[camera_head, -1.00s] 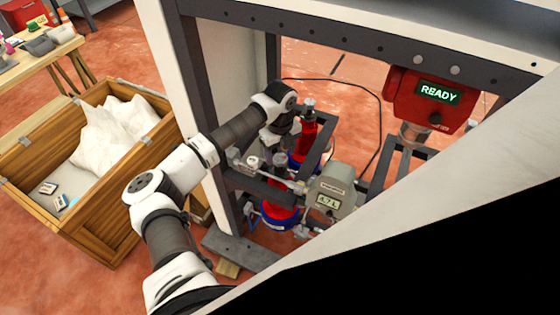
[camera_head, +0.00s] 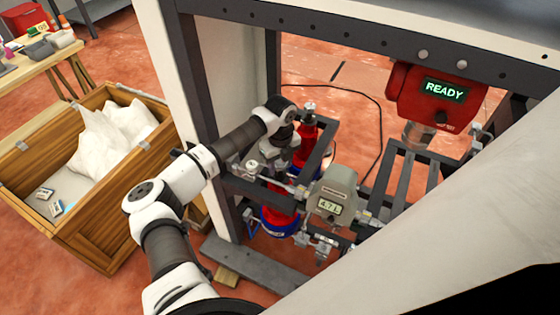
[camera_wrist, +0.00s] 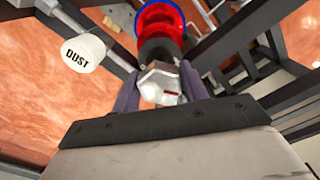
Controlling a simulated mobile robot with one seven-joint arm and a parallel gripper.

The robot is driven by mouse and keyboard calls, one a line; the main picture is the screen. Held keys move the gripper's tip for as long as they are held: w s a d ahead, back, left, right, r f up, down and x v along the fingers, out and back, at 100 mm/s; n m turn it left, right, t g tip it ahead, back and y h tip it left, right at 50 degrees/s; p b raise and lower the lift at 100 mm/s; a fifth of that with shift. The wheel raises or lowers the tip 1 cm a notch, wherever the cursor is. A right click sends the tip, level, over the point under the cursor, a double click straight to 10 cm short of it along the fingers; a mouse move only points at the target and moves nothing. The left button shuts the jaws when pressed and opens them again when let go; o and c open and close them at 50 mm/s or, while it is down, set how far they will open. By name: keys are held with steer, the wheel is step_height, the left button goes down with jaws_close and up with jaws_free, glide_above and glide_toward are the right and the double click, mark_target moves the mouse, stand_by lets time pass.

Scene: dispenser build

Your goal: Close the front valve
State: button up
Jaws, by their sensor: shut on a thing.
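The front red cylinder (camera_head: 280,204) stands in the frame, its blue band below; its upper part is hidden behind my wrist in the head view. In the wrist view, my gripper (camera_wrist: 160,88) is shut on a silver, faceted valve knob (camera_wrist: 160,78) with a small red mark. One dark finger lies on each side of it. A dark neck and the red cylinder body (camera_wrist: 160,20) show beyond the knob. From my wrist's place over the front cylinder, this looks like the front valve. How far it is turned I cannot tell.
A rear red cylinder (camera_head: 304,137) with its own silver valve (camera_head: 309,108) stands close behind my wrist. A grey meter (camera_head: 331,188) is to the right. A red unit (camera_head: 440,95) reads READY. Dark frame bars (camera_head: 187,100) surround the arm. A white cap marked DUST (camera_wrist: 83,53) is nearby.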

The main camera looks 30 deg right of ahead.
steer(key=shift+f+m+b, duration=0.15)
steer(key=shift+m+b, duration=0.35)
steer(key=shift+m, duration=1.2)
steer(key=shift+m+b, duration=0.85)
steer(key=shift+m, duration=0.95)
